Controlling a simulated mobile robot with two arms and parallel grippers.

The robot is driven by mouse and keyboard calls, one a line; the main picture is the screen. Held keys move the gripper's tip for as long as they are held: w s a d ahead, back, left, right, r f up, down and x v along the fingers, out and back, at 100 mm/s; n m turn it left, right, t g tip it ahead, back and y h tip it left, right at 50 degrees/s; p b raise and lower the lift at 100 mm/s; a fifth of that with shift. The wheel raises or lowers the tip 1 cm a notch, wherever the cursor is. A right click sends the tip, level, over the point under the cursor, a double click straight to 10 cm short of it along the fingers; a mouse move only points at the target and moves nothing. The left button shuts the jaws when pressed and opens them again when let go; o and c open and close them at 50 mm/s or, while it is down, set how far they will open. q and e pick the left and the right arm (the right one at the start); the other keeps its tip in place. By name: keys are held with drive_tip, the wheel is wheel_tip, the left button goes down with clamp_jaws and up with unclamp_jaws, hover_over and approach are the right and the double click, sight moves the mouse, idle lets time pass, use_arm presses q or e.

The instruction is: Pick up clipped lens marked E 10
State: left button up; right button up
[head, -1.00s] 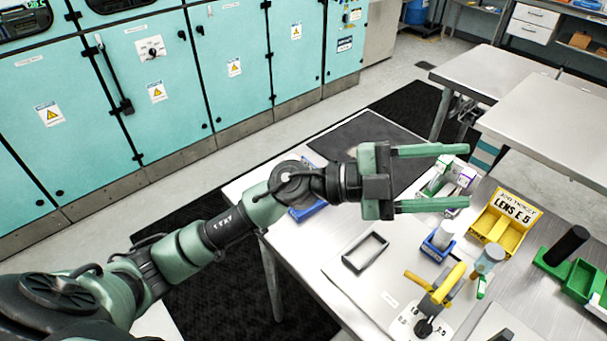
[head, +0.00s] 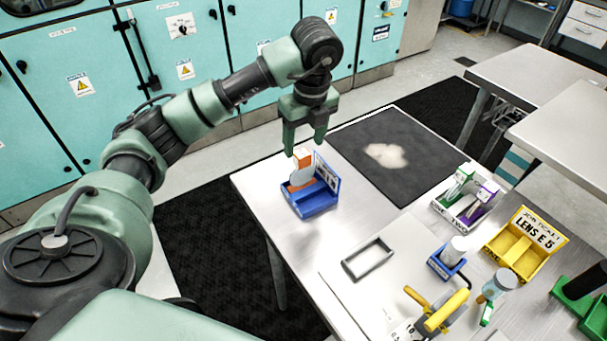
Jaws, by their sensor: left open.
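My left gripper (head: 304,153) points down, open, just above the back of a blue bin (head: 318,207) near the left edge of the metal table. In the bin stands an orange piece (head: 301,176) with a pale rounded part at its front; it may be a clipped lens, but I cannot read any mark on it. The fingertips are just above the orange piece; I cannot tell whether they touch it. The bin's back label is partly seen and too small to read. My right gripper is not in view.
A yellow bin (head: 517,262) with a "LENS E 5" ticket stands at the right. A grey frame (head: 368,259), a small blue holder (head: 443,269) with a white cylinder, and a yellow-handled tool (head: 446,312) are on the table. A dark mat (head: 400,185) lies at the back.

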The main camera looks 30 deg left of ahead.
sight(302, 154)
use_arm(q)
drive_tip(key=f, duration=0.1)
drive_tip(key=f+p, duration=0.1)
drive_tip(key=f, duration=0.1)
drive_tip(key=f+p, duration=0.1)
drive_tip(key=shift+a+f, duration=0.3)
drive_tip(key=shift+a, duration=0.05)
drive_tip(key=shift+f, duration=0.55)
clamp_jaws()
